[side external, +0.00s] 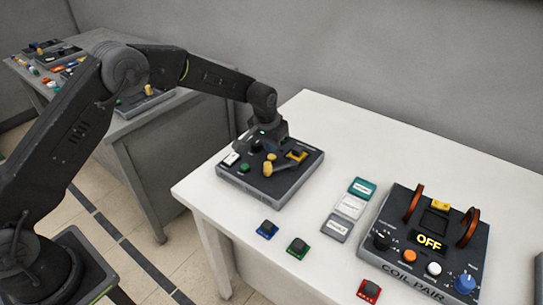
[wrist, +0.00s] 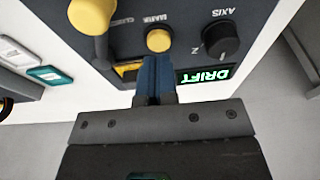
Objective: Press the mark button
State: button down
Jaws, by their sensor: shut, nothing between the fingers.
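The mark button is a round yellow cap (wrist: 159,40) on a dark control box (side external: 246,184), with an upside-down MARK label beside it in the wrist view. My gripper (wrist: 155,66) is shut and empty, its blue fingers together. In the wrist view the fingertips appear just below the button, with a visible gap in the picture; the height between them is hard to judge. In the side view my gripper hangs over the back of the box, and it partly hides the controls there.
A black AXIS knob (wrist: 221,40), a green DRIFT display (wrist: 204,75) and a yellow ball-topped lever (wrist: 92,15) surround the button. The coil pair unit (side external: 400,270) reads OFF at the right. Colored cards and small blocks lie between on the white table (side external: 330,125).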

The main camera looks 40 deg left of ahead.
aim_at(271, 157)
jog(key=shift+f, duration=0.1)
dwell(0.3)
jog(key=shift+f, duration=1.05)
jog(key=shift+r, duration=3.2)
